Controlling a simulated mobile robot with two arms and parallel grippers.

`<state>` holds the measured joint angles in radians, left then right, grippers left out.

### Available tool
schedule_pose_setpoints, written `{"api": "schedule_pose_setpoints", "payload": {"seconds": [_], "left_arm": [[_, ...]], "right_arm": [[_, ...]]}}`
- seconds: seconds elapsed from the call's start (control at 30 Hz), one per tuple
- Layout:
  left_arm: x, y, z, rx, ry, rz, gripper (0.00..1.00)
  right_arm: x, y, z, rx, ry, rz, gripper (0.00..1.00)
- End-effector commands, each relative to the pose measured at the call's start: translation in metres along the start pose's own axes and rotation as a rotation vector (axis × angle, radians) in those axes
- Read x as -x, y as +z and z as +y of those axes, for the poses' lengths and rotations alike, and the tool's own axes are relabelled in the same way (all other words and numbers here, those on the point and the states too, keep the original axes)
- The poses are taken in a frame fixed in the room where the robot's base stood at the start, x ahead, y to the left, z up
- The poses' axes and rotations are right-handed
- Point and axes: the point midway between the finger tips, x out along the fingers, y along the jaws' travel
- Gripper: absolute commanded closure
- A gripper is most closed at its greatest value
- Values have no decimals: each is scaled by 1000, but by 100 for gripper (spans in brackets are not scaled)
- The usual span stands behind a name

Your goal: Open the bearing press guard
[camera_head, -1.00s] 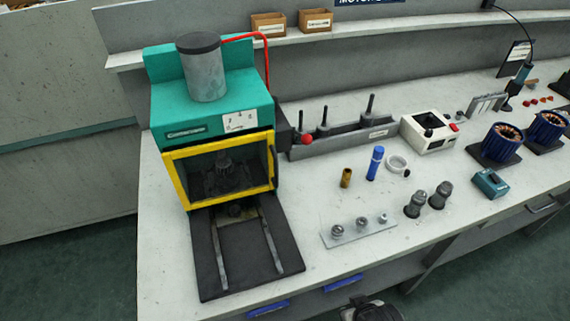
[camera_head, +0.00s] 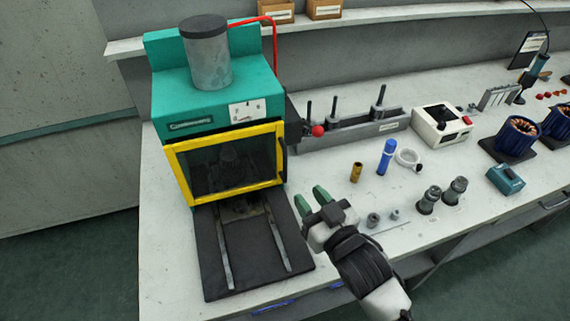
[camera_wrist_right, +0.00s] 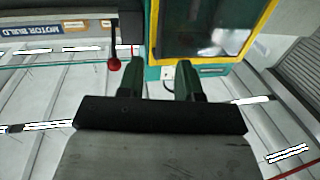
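The bearing press (camera_head: 215,85) is a teal machine with a grey cylinder on top, at the left of the bench. Its guard (camera_head: 225,165) is a yellow-framed clear panel, down across the front opening. The guard also shows at the top of the right wrist view (camera_wrist_right: 262,22). My right gripper (camera_head: 311,199) is open and empty, with green fingertips, in front of the guard and to its right, apart from it. In the right wrist view its fingers (camera_wrist_right: 160,82) point toward the press. My left gripper is not in view.
A red-knobbed lever (camera_head: 318,131) sticks out at the press's right side. A dark plate with two rails (camera_head: 245,245) lies before the press. A brass sleeve (camera_head: 356,172), a blue bottle (camera_head: 386,157) and small metal parts stand to the right.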

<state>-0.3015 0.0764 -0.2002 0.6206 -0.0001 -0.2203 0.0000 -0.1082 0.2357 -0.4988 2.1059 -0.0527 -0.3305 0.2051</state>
Motion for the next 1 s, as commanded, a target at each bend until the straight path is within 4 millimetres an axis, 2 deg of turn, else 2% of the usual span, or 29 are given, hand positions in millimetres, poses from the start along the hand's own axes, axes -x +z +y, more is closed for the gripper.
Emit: {"api": "schedule_pose_setpoints", "payload": {"seconds": [0.17, 0.4, 0.6, 0.77, 1.0], "left_arm": [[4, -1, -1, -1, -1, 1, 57], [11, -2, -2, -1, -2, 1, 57], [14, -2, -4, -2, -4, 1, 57], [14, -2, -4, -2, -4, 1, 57], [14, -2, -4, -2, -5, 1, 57]], "right_arm": [[-21, -3, 0, 1, -1, 7, 65], [-67, -3, 0, 0, -1, 5, 65], [-96, -2, 0, 0, -1, 3, 65], [-105, -2, 0, 0, -1, 3, 65], [-106, -1, 0, 0, -1, 3, 65]]}}
